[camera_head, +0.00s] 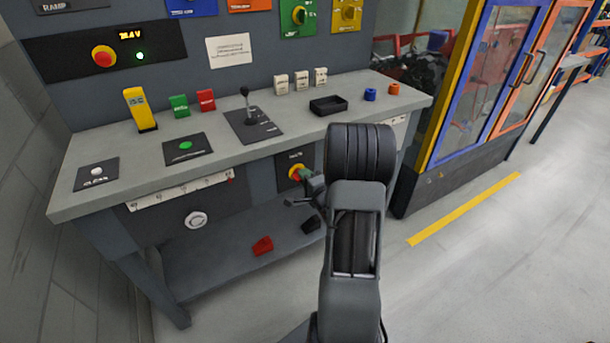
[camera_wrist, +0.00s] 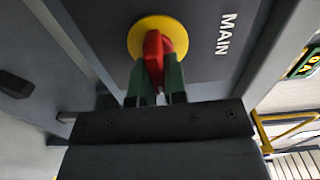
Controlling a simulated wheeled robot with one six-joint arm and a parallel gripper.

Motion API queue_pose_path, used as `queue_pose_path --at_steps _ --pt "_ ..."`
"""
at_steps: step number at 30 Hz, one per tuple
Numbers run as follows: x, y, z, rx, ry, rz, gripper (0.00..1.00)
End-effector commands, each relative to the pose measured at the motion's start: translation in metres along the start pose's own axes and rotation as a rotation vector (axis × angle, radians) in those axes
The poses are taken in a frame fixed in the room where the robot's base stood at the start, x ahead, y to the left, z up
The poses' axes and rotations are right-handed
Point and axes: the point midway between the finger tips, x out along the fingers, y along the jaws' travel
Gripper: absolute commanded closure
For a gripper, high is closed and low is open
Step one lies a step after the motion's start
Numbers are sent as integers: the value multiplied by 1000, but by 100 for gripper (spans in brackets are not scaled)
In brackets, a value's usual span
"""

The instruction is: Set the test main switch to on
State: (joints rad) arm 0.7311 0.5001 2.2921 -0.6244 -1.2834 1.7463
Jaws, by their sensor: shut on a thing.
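The main switch is a red handle on a round yellow plate, on a dark panel under the bench top; it shows in the head view (camera_head: 296,173) and the wrist view (camera_wrist: 154,45). The word MAIN is printed beside it in the wrist view. My gripper (camera_wrist: 158,85), with green fingers, is shut on the red handle, one finger on each side. In the head view my gripper (camera_head: 308,187) is at the switch, partly covering it. The fingers hide the lower part of the handle. I cannot read the on or off marks.
The grey bench top (camera_head: 240,160) is just above the switch, with a joystick (camera_head: 248,105) and a black tray (camera_head: 328,105) on it. A red block (camera_head: 262,246) lies on the lower shelf. A blue and orange cabinet stands right; floor beside the yellow line is clear.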

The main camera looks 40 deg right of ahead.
Motion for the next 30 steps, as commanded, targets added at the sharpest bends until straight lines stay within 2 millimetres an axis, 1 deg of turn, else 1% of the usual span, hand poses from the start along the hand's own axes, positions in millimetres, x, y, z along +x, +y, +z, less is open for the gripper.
queue_pose_path --at_steps 17,18,24,25,26,30 --pt "0 1 0 27 0 1 100" --pt "0 1 0 27 0 1 84" --pt "0 1 0 27 0 1 65" --pt "0 1 0 27 0 1 62" --pt "0 1 0 26 0 0 62" --pt "0 0 0 26 0 0 62"
